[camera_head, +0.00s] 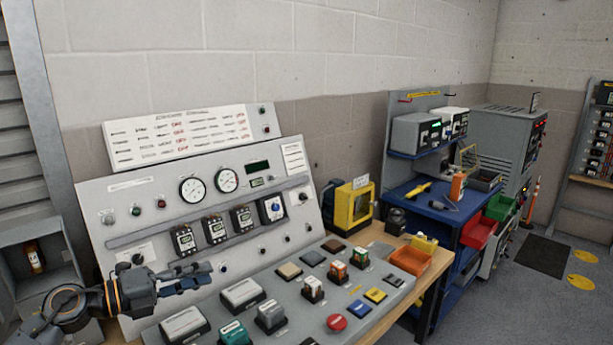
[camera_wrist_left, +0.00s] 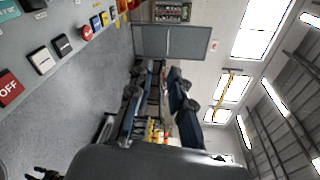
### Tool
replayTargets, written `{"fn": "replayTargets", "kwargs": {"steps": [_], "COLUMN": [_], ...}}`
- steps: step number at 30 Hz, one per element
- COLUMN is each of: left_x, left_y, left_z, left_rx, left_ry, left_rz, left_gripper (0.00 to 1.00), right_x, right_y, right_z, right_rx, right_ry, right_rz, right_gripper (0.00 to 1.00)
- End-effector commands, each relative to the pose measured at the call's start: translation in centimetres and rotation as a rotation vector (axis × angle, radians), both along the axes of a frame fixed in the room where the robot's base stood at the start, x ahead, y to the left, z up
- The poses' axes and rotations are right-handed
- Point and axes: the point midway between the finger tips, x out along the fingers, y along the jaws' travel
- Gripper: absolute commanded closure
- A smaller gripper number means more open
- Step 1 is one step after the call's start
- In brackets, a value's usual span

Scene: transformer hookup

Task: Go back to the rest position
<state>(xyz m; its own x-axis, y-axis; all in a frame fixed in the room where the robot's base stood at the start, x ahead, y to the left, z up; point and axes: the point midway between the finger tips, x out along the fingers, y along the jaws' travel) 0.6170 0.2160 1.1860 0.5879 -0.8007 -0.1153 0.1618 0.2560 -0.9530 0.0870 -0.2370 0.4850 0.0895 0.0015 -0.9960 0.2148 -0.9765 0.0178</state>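My left gripper (camera_head: 188,278) comes in from the left in the head view and points right. It hovers in front of the upright meter panel (camera_head: 110,243), above the left part of the console desk. In the left wrist view its two dark fingers (camera_wrist_left: 160,103) stand apart, with only the far room between them. It is open and holds nothing. A small dark shape at the lower left edge of the left wrist view may be part of my right arm; I cannot tell. The right gripper does not show in the head view.
The sloped desk holds several blocks and a red button (camera_head: 336,322) below and right of my gripper. A yellow box (camera_head: 352,207), an orange bin (camera_head: 411,260) and a blue cart (camera_head: 428,212) stand further right. In the left wrist view open floor (camera_wrist_left: 60,105) lies beside the desk.

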Motion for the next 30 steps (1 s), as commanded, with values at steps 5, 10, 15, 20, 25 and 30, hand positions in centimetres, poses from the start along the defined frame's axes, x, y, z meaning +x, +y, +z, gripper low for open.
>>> {"fn": "replayTargets", "kwargs": {"steps": [5, 10, 15, 20, 25, 30], "left_x": [-0.8, -2.1, -5.9, -13.2, -21.1, -27.2], "left_y": [-3.3, -1.3, 1.8, 3.0, 2.2, 0.9], "left_z": [0.7, -2.1, -9.5, -18.2, -23.7, -26.3], "left_rx": [-0.443, -0.798, -1.040, -1.133, -1.110, -1.052], "left_ry": [0.027, 0.186, 0.465, 0.811, 1.112, 1.327], "left_rz": [0.201, 0.511, 0.890, 1.253, 1.506, 1.654], "left_gripper": [0.80, 0.80, 0.80, 0.80, 0.80, 0.80], "right_x": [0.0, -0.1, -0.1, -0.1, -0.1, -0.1], "right_y": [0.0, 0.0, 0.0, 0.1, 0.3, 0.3], "right_z": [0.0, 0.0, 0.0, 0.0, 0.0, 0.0], "right_rx": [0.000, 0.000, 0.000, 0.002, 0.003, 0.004], "right_ry": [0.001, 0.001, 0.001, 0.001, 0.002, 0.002], "right_rz": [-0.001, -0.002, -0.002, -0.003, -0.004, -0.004], "right_gripper": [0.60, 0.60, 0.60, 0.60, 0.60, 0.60]}}
